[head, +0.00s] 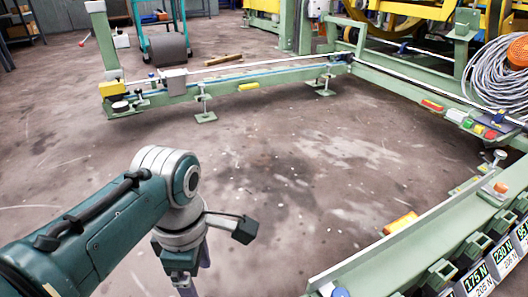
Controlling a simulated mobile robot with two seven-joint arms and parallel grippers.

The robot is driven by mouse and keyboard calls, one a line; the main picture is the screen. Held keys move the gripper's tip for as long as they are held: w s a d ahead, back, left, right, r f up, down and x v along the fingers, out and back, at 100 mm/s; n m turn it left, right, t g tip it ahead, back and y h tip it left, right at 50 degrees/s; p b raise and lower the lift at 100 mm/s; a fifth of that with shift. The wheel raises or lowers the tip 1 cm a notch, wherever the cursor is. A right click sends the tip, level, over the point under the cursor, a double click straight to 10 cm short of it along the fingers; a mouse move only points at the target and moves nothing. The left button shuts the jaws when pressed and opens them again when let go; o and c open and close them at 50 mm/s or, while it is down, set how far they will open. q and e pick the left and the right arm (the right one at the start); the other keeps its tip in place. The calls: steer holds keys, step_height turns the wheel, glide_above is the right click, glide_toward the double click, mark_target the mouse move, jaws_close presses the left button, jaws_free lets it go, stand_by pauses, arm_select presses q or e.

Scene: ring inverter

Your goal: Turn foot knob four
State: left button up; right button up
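Two levelling feet stand under the green back rail: one foot (205,114) left of the middle and another foot (325,88) further right. A round knob (499,155) shows at the right side of the frame, and a dark round knob (120,106) sits at the rail's left end. No number is readable on any of them, so I cannot tell which is foot knob four. My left gripper (182,272) points down at the bottom, over bare floor and apart from all of these. Its fingertips are cut off or unclear. My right gripper is not in view.
A green rail (385,245) crosses the lower right, beside holders labelled 175 N and 230 N. An orange block (400,223) lies by that rail. A grey cable coil (500,75) hangs at the right. The floor (270,170) inside the frame is mostly clear.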

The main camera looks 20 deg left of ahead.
arm_select(q)
step_height(320, 180, down, 10)
steer(key=b, duration=0.8)
steer(key=shift+s+a+r, duration=0.1)
steer(key=shift+s+r, duration=0.05)
steer(key=shift+r, duration=0.05)
steer(key=shift+r, duration=0.1)
steer(key=shift+c, duration=0.6)
jaws_close()
